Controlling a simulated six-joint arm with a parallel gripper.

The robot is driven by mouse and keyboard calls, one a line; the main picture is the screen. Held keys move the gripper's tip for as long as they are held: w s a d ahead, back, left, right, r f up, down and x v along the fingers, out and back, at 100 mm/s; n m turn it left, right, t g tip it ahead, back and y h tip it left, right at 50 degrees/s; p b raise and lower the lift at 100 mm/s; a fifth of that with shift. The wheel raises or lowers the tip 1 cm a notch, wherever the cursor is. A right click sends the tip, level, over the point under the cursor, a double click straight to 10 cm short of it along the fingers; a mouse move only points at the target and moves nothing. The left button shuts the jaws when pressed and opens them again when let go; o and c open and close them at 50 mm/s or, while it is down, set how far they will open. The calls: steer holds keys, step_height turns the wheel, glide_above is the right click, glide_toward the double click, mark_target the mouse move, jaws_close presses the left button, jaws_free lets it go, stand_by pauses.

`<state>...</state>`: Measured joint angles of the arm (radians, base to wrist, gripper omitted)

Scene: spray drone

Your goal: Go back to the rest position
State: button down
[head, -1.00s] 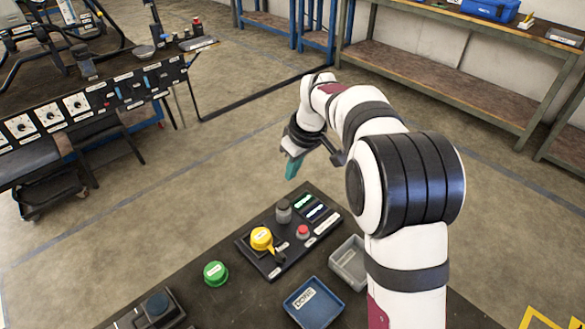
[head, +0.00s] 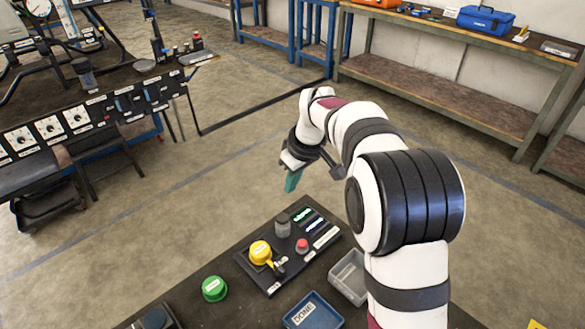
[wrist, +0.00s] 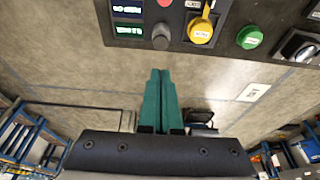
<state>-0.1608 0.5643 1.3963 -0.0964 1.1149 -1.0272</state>
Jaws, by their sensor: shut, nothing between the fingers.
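My gripper (head: 292,181) hangs in the air above and beyond the far edge of the dark table, in the head view. Its teal fingers point down. In the wrist view the two teal fingers (wrist: 159,100) lie side by side, shut, with nothing between them. A control panel (head: 272,288) with a yellow knob (head: 260,252), a grey knob (head: 283,226) and a red button (head: 302,245) lies on the table below the gripper, apart from it.
A green button (head: 214,288) sits left of the panel. A blue tray (head: 330,322) labelled DONE and a grey tray (head: 347,276) stand at the near side. A bench with dials (head: 48,127) stands at the left, and shelving (head: 450,85) at the back. Floor around the gripper is clear.

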steer(key=s+d+r+m+g, duration=0.1)
steer(key=s+d+r+m, duration=0.15)
steer(key=s, duration=0.45)
steer(key=s+d+r+m, duration=0.2)
steer(key=s+r+m, duration=0.1)
steer(key=s, duration=0.4)
steer(key=s+d+f+m, duration=0.2)
steer(key=s+m, duration=0.2)
steer(key=s, duration=0.7)
steer(key=s+d+f+m+g, duration=0.1)
steer(key=s+m, duration=0.4)
steer(key=s, duration=0.6)
steer(key=shift+s+d+f+g+h, duration=0.3)
steer(key=shift+s+d+f, duration=0.1)
steer(key=shift+d+f, duration=0.1)
